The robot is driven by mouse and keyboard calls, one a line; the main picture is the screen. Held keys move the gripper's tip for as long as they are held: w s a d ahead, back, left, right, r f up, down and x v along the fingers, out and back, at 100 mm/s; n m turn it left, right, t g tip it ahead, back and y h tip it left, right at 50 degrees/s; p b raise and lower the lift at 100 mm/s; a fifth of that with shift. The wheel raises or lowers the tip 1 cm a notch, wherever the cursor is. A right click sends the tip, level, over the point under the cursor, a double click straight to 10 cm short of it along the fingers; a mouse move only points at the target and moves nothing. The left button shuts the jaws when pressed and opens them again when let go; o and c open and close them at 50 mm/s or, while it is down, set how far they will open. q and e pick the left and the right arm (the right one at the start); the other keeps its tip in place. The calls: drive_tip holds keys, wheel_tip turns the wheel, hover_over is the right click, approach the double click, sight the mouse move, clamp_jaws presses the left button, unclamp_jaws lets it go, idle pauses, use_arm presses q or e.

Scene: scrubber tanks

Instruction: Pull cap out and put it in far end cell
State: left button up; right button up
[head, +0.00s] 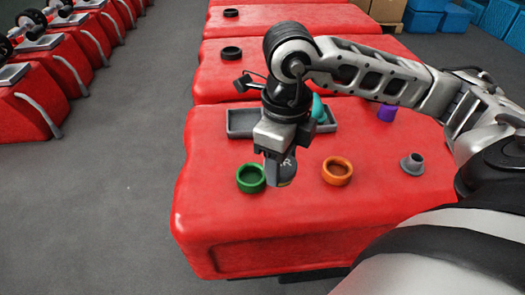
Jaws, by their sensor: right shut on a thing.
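My right gripper (277,165) points down over the front red tank (220,225), shut on a dark grey rounded thing (288,172). This may be the cap, but the fingers hide much of it. It is close to the green ring (251,178) and overlaps its right side in the picture; I cannot tell whether they touch. A grey tray (240,124) lies behind the gripper. Its middle is hidden by my wrist, and its left part looks empty. A teal thing (318,107) shows at the tray's right part. My left gripper is not in view.
An orange ring (337,171), a grey flanged spout (412,165) and a purple piece (386,113) are on the same tank. More red tanks with black rings (231,54) stand behind. Blue bins (425,18) are at the back right. Grey floor (125,150) is clear at left.

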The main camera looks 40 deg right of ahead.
drive_tip(key=s, duration=0.1)
drive_tip(key=s+r, duration=0.2)
drive_tip(key=shift+s+a, duration=0.15)
drive_tip(key=shift+s, duration=0.2)
drive_tip(key=shift+r+p, duration=0.65)
drive_tip(key=shift+r, duration=0.2)
idle(0.5)
drive_tip(key=shift+r, duration=0.1)
wheel_tip(320, 180, up, 5)
drive_tip(key=p, duration=0.3)
drive_tip(key=shift+p, duration=0.3)
drive_tip(key=shift+f, duration=0.2)
